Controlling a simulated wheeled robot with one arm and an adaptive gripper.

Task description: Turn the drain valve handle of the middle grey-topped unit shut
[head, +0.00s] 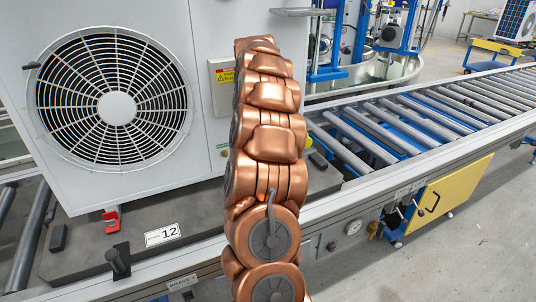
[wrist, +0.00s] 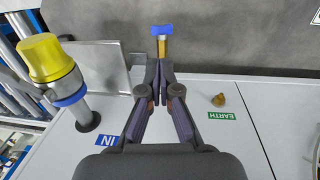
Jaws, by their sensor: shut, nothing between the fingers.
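In the wrist view, my gripper (wrist: 160,66) has its two dark fingers together at the tips, with nothing between them. Just past the fingertips is a small blue handle (wrist: 161,29) on a brass stem (wrist: 162,48). I cannot tell whether the fingertips touch the stem. The handle lies against a dark grey surface (wrist: 245,35), above white panels (wrist: 240,150) marked IN and EARTH. In the head view my copper arm rises through the middle, and the gripper and the blue handle are not visible there.
In the wrist view a yellow-capped post (wrist: 45,60) with a blue ring stands left of my gripper, beside a grey metal plate (wrist: 105,65). A small brass fitting (wrist: 219,99) is at right. The head view shows a white fan unit (head: 205,165) on a roller conveyor (head: 440,112).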

